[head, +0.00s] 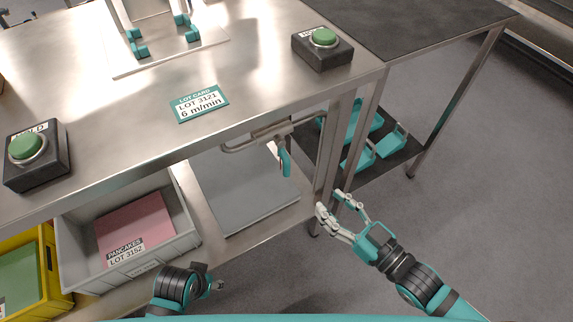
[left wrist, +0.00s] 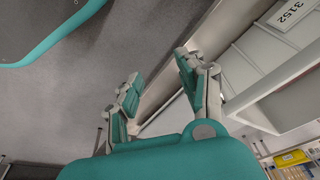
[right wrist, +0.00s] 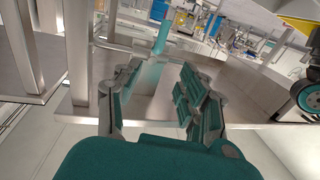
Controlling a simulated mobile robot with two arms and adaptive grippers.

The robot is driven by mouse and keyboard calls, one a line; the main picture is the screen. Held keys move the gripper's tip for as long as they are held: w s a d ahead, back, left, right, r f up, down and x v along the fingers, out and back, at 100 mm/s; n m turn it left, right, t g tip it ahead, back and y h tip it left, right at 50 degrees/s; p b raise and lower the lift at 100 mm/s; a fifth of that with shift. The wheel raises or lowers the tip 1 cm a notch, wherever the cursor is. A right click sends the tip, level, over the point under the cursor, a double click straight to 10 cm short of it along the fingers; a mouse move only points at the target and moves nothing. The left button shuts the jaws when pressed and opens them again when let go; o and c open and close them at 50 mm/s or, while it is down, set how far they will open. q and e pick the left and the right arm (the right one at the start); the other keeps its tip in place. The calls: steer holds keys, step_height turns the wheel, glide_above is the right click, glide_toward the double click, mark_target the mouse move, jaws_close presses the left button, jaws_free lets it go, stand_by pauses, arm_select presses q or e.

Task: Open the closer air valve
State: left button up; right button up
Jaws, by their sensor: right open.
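The air valve shows as a teal lever handle (head: 285,161) hanging below a metal valve body and pipe (head: 268,133) under the front edge of the steel table. The handle also shows in the right wrist view (right wrist: 162,38), ahead of the fingers and roughly in line with their gap. My right gripper (head: 330,202) is open and empty, to the right of and below the handle in the head view, apart from it. My left gripper is barely visible in the head view; in the left wrist view its fingers (left wrist: 158,70) are apart with nothing between them.
Two green push buttons (head: 325,38) (head: 26,148) and a lot card (head: 201,103) are on the tabletop. A grey crate (head: 190,240) and a yellow crate (head: 60,300) sit on the lower shelf. Table legs (head: 330,150) stand close to the right gripper. Open floor lies right.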

mark_target(289, 166)
arm_select(q)
steer(key=w+b+v, duration=0.1)
steer(key=v, duration=0.5)
steer(key=shift+r+t+b, duration=0.3)
steer(key=shift+r+b, duration=0.05)
steer(key=shift+r, duration=0.05)
arm_select(e)
steer(key=x, duration=1.5)
steer(key=shift+a, duration=0.1)
arm_select(q)
steer(key=shift+w, duration=0.15)
arm_select(e)
steer(key=shift+c, duration=0.3)
jaws_close()
